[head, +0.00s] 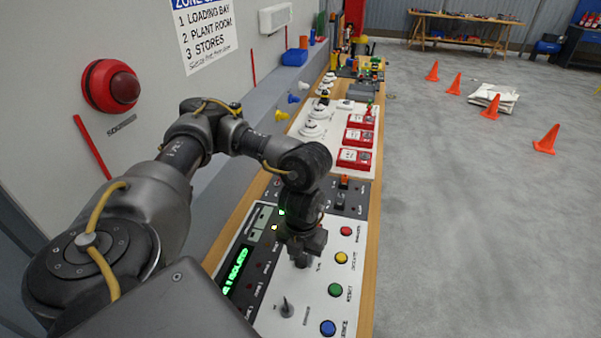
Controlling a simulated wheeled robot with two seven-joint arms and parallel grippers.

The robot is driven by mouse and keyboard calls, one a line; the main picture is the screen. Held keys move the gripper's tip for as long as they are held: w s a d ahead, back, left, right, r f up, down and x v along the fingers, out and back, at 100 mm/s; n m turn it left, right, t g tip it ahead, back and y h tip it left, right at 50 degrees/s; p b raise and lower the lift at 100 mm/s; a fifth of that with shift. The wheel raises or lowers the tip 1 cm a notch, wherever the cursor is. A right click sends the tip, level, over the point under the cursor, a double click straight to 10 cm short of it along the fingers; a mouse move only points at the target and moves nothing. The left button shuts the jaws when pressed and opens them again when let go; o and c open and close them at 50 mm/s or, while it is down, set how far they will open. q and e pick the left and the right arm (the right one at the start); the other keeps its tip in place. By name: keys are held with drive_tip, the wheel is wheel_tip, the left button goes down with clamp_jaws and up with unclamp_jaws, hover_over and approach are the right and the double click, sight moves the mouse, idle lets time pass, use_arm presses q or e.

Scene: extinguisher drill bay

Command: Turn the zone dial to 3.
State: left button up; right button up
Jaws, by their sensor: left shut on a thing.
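The control panel (315,290) is a white plate on a long wooden bench, with a green lit display (236,268) at its left. My left arm reaches in from the left, and my left gripper (302,257) points down at the middle of the panel. It is shut on a small dark knob there, which I take to be the zone dial. The fingers hide most of the dial, so its pointer and numbers cannot be read. My right gripper is not in view.
Red, yellow, green and blue buttons (335,290) line the panel's right side. A small upright lever (286,307) stands nearer me. Red call points (355,157) and white detectors (313,129) lie farther along the bench. Orange cones (546,140) stand on the open floor at right.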

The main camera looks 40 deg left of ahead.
use_arm(q)
drive_tip(key=m, duration=0.4)
drive_tip(key=shift+m, duration=0.3)
drive_tip(key=m, duration=0.3)
drive_tip(key=shift+m, duration=0.3)
drive_tip(key=m, duration=0.4)
drive_tip(key=shift+f, duration=0.1)
drive_tip(key=shift+s+m+b, duration=0.1)
drive_tip(key=shift+m+b, duration=0.3)
drive_tip(key=shift+m, duration=1.7)
drive_tip(key=o, duration=1)
